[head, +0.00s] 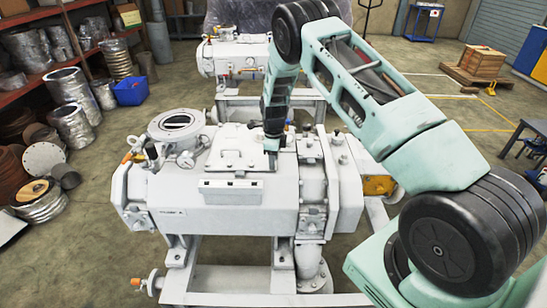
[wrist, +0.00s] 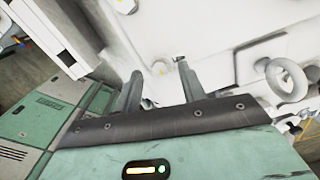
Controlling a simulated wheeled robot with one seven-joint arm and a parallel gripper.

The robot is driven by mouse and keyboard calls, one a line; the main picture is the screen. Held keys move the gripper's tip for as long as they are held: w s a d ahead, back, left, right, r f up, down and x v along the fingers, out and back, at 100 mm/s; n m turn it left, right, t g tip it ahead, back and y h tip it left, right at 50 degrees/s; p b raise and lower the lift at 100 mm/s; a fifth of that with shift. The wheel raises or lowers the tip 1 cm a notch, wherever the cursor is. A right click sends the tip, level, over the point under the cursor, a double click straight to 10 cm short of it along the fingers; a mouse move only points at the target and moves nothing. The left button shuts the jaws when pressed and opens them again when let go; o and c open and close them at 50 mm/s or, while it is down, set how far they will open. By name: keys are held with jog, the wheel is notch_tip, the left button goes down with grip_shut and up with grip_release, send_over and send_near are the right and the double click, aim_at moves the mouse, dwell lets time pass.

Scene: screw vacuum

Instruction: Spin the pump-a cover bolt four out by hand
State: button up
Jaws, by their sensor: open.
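The near white pump (head: 225,215) stands in the middle of the head view. A flat cover plate with a handle (head: 232,157) lies on its top. My gripper (head: 272,146) points down at the right side of this plate, close to its edge. In the wrist view my gripper (wrist: 158,72) shows two grey fingers, apart and with nothing held between them.
A round open flange (head: 175,122) stands on the pump left of the plate. A second white pump (head: 240,55) stands behind. A blue bin (head: 130,91) and metal ducts lie on the left floor. A round handwheel (wrist: 286,78) is close right of my fingers.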

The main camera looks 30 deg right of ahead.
jog(key=shift+f, duration=0.4)
grip_shut()
